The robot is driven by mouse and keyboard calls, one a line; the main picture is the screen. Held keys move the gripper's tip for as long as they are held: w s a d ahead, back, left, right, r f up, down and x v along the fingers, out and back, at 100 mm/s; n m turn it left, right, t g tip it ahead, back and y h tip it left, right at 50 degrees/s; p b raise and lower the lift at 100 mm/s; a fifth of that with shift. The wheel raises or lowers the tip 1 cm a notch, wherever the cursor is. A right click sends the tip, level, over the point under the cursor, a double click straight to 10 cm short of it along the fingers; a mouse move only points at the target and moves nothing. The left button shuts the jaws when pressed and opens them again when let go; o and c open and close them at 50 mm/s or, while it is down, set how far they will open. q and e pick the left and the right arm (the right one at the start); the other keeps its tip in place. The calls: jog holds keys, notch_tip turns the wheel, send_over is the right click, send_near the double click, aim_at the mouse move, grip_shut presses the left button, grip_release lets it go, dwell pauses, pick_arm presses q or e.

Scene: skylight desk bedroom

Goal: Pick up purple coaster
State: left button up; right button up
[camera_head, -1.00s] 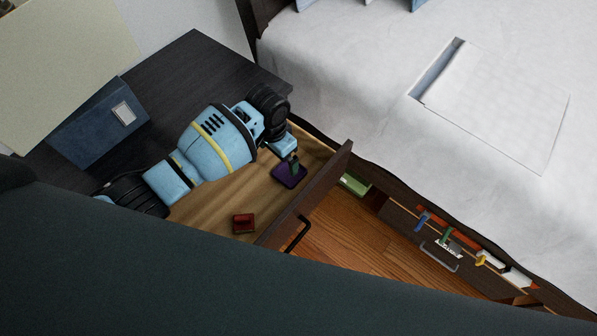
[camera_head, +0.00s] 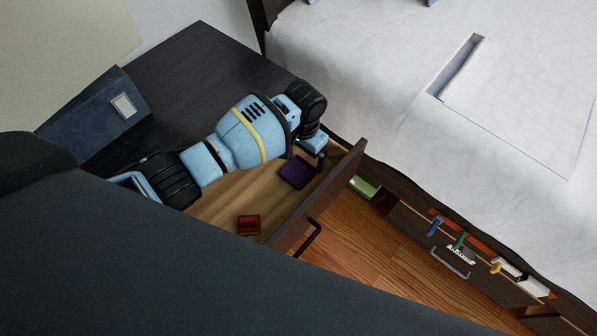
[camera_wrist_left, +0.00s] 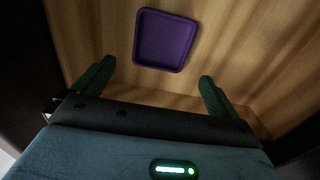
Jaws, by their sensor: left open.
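The purple coaster (camera_head: 296,172) lies flat on the wooden floor of the open drawer (camera_head: 222,196). It is a rounded square with a raised rim, and it shows whole in the left wrist view (camera_wrist_left: 165,41). My left gripper (camera_head: 321,160) is in the drawer's far end, just right of the coaster and close to the drawer front. In the left wrist view my left gripper (camera_wrist_left: 153,82) is open with its two green fingers apart and nothing between them. The coaster lies beyond the fingertips, roughly centred between them. My right gripper is not in view.
A small red object (camera_head: 248,224) lies in the drawer nearer me. The drawer front (camera_head: 318,196) with its handle stands close to the gripper. A dark desk top (camera_head: 200,75) holds a blue box (camera_head: 95,115). The bed (camera_head: 400,60) and another open drawer (camera_head: 450,262) are at the right.

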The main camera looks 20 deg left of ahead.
aim_at(301, 169)
pick_arm(q)
jog(key=f, duration=0.2)
jog(key=s+f+b, duration=0.1)
jog(key=f, duration=0.1)
jog(key=shift+f, duration=0.55)
jog(key=shift+w, duration=0.1)
jog(key=c, duration=0.8)
jog(key=shift+c, duration=1.4)
notch_tip(301, 169, up, 10)
jog(key=p, duration=0.2)
